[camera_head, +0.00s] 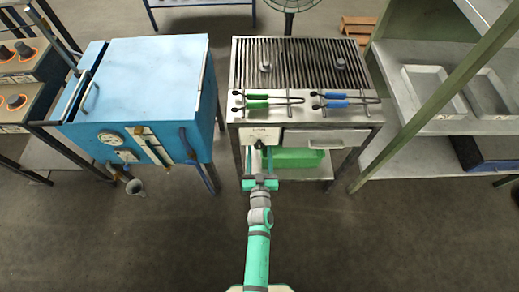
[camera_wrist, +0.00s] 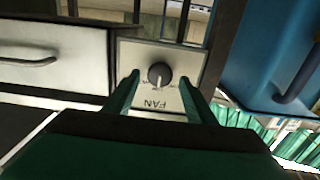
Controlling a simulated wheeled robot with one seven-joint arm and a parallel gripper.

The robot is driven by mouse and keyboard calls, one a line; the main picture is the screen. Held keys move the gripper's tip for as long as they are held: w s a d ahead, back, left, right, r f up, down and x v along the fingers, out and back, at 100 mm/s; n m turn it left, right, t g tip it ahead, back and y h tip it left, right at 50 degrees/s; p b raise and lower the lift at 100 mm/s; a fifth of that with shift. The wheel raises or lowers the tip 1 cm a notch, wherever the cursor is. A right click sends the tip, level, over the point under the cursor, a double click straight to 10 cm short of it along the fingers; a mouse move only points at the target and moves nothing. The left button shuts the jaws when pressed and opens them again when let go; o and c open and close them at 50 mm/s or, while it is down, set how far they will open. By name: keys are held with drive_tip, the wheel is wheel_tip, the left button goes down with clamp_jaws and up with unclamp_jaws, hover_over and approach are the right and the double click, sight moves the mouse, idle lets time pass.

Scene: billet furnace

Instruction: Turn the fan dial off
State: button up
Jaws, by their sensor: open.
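The fan dial (camera_wrist: 160,73) is a round black knob on a pale panel (camera_wrist: 144,52) marked FAN, which appears upside down in the wrist view. The dial's light pointer mark points down in that picture, towards the FAN lettering. The smaller lettering around it is too small to read. In the head view the panel (camera_head: 272,133) is at the front left of the grill bench. My gripper (camera_wrist: 158,84) is open and empty, with one green finger on each side of the dial in the picture. I cannot tell whether they touch it. In the head view my gripper (camera_head: 260,183) faces the panel.
A drawer (camera_head: 338,138) is beside the panel. Tongs with green handles (camera_head: 257,97) and blue handles (camera_head: 336,100) lie on the bench top (camera_head: 300,116). A blue furnace (camera_head: 150,80) stands left, grey shelving (camera_head: 445,120) right. The front floor is clear.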

drive_tip(key=shift+w, duration=0.8)
drive_tip(key=c, duration=1)
drive_tip(key=shift+c, duration=0.2)
drive_tip(key=shift+n, duration=0.4)
drive_tip(key=n, duration=0.3)
drive_tip(key=shift+a+n, duration=0.1)
drive_tip(key=shift+n, duration=0.2)
drive_tip(key=shift+f+n, duration=0.1)
drive_tip(key=shift+n, duration=2.1)
